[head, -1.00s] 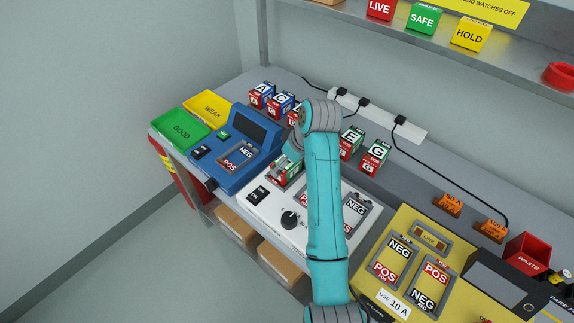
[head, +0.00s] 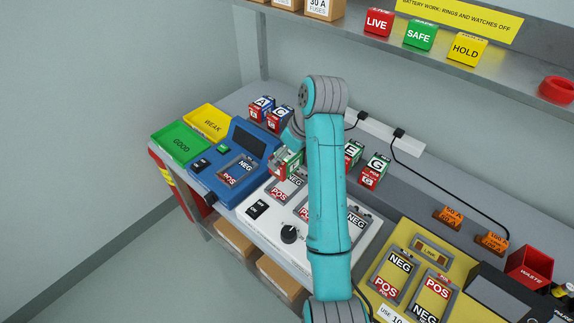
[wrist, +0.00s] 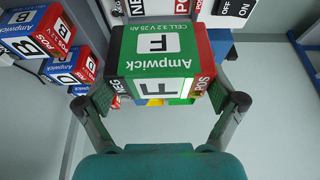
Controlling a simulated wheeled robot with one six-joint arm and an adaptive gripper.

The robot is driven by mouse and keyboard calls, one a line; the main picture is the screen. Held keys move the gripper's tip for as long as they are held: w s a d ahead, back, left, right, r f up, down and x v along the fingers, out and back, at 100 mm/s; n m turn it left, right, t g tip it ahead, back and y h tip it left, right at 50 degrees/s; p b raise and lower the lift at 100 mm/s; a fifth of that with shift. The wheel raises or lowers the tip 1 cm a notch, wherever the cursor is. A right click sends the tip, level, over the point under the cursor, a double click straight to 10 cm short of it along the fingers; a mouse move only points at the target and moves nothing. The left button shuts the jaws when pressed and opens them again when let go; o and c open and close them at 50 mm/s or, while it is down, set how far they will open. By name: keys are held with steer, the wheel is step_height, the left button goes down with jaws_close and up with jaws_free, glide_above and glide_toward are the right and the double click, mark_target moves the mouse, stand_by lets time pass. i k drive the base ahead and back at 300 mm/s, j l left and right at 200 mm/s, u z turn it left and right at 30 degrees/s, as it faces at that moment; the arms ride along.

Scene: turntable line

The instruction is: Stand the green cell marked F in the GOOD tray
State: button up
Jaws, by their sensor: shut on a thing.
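The green cell marked F (wrist: 158,62) is between the two fingers of my gripper (wrist: 165,105) in the wrist view. My gripper is shut on it, one finger on its black end and one on its red end. In the head view the cell (head: 285,163) is held above the upper left of the white panel, partly hidden by my arm. The green GOOD tray (head: 181,146) lies at the left end of the bench, away from the gripper. No cell shows in it.
The yellow WEAK tray (head: 209,123) sits behind the GOOD tray. The blue tester (head: 220,183) stands between the trays and the white panel (head: 267,230). Cells E (head: 350,155) and G (head: 375,170) stand to the right.

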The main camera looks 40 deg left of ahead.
mark_target(181, 145)
steer(key=k+j, duration=0.1)
steer(key=j, duration=1)
steer(key=k+j, duration=0.1)
steer(key=j, duration=1)
